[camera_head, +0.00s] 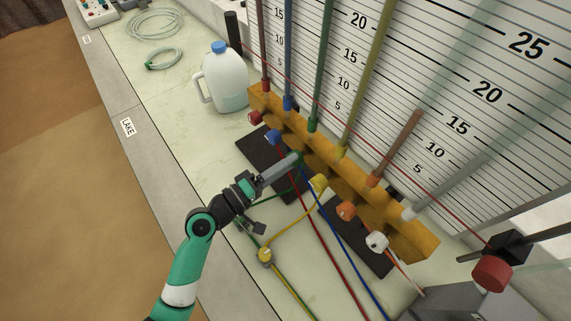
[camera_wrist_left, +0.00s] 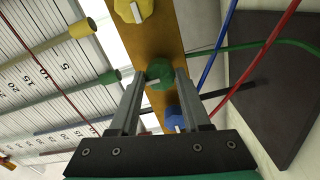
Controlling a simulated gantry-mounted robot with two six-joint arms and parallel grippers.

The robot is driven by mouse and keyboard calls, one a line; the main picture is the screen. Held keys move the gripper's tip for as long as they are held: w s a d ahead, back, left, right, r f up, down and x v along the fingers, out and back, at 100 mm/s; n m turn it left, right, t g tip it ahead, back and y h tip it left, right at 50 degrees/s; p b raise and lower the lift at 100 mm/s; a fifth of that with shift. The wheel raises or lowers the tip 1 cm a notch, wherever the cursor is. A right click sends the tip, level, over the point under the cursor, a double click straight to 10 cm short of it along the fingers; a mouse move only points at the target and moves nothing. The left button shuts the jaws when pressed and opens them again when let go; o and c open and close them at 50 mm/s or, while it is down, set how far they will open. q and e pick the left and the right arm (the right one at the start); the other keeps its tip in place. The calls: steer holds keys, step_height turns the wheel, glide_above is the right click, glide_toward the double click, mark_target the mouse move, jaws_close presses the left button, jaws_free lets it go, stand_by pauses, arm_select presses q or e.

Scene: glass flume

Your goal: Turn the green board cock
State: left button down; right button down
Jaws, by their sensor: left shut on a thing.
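The green board cock (camera_wrist_left: 160,72) is a faceted green knob with a white mark, on the yellow wooden rail (camera_wrist_left: 160,35). My left gripper (camera_head: 296,160) reaches it from the front of the rail. In the left wrist view its two fingers (camera_wrist_left: 158,85) are shut on the knob, one on each side. In the head view the fingers mostly hide the green knob. A green tube (camera_head: 318,80) rises above its place on the rail. My right gripper is not in view.
The blue cock (camera_head: 274,136) and yellow cock (camera_head: 319,182) flank the green one closely. Red, orange (camera_head: 345,210) and white (camera_head: 377,242) cocks are farther along. Coloured hoses cross the bench below. A white jug (camera_head: 222,80) stands at the rail's far end.

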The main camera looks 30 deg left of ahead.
arm_select(q)
steer(key=shift+c, duration=1.9)
jaws_free()
steer(key=p+v, duration=0.1)
steer(key=v, duration=1)
steer(key=shift+s, duration=0.35)
steer(key=shift+a, duration=0.15)
